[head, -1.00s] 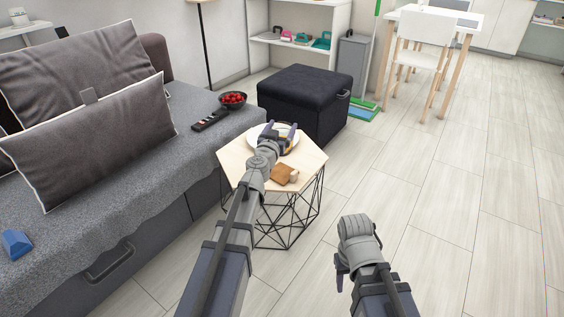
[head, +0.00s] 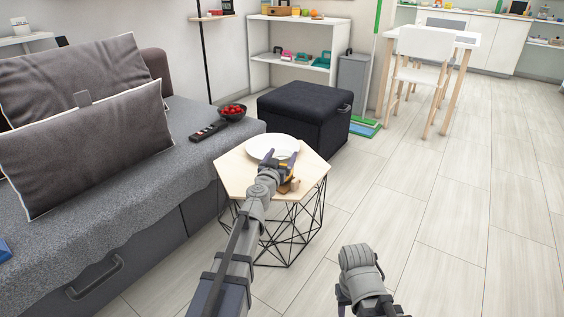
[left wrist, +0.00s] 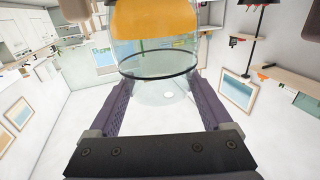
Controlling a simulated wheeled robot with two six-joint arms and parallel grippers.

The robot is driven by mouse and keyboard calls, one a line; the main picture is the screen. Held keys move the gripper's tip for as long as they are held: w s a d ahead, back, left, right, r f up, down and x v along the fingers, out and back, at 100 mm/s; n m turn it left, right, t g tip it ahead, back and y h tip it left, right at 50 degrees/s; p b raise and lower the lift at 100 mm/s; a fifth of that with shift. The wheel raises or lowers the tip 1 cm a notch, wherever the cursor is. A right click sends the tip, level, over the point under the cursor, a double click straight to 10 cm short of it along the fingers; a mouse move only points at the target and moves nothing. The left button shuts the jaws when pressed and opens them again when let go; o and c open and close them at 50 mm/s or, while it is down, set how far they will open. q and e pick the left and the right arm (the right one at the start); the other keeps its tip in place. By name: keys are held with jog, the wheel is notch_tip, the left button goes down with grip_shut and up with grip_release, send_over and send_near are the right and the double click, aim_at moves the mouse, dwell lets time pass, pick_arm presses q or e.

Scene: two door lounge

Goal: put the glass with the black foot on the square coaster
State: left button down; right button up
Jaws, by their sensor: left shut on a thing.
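My left gripper (head: 285,165) is over the hexagonal side table (head: 235,170), in front of the white plate (head: 262,144). In the left wrist view its two fingers are shut on a clear glass (left wrist: 155,92) with orange contents and a dark ring around it. The glass foot cannot be made out. In the head view the gripper hides most of the glass. A brown wooden piece, apparently the square coaster (head: 288,187), shows partly beside and below the gripper on the table. My right gripper (head: 342,296) is low at the picture's bottom edge, its fingers unclear.
A grey sofa (head: 130,170) stands at the left with a remote (head: 208,131) and a bowl of red fruit (head: 232,112). A black ottoman (head: 305,105) stands behind the table.

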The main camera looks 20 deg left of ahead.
pick_arm(q)
jog(key=shift+r, duration=0.1)
grip_release()
dwell(0.3)
